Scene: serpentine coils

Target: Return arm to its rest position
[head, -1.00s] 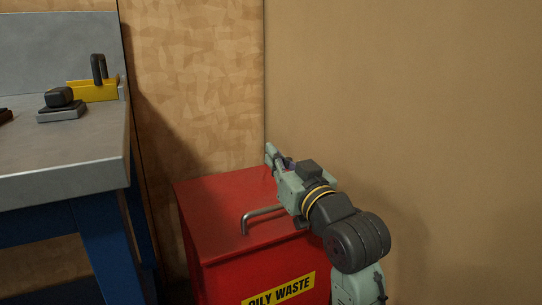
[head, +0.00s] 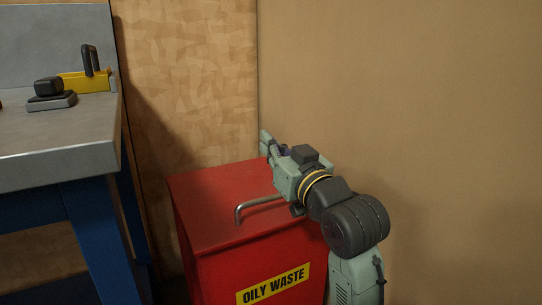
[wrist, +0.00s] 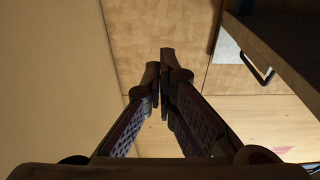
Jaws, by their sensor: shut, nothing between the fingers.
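My gripper (head: 267,145) is at the end of my arm in the head view, above the back of the red oily waste bin (head: 215,260) and close to the tan wall. The bin's lid is closed, and its bent metal handle (head: 255,205) stands up from it, to the left of my wrist. In the wrist view my gripper (wrist: 166,62) has its two fingers together at the tips, with nothing between them. The fingers point toward the patterned wall panel.
A grey workbench (head: 60,150) with blue legs stands at the left. A yellow tool holder (head: 85,82) and a black-and-grey block (head: 52,95) are on it. The tan wall (head: 400,90) is close behind and right of my arm. A gap separates bench and bin.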

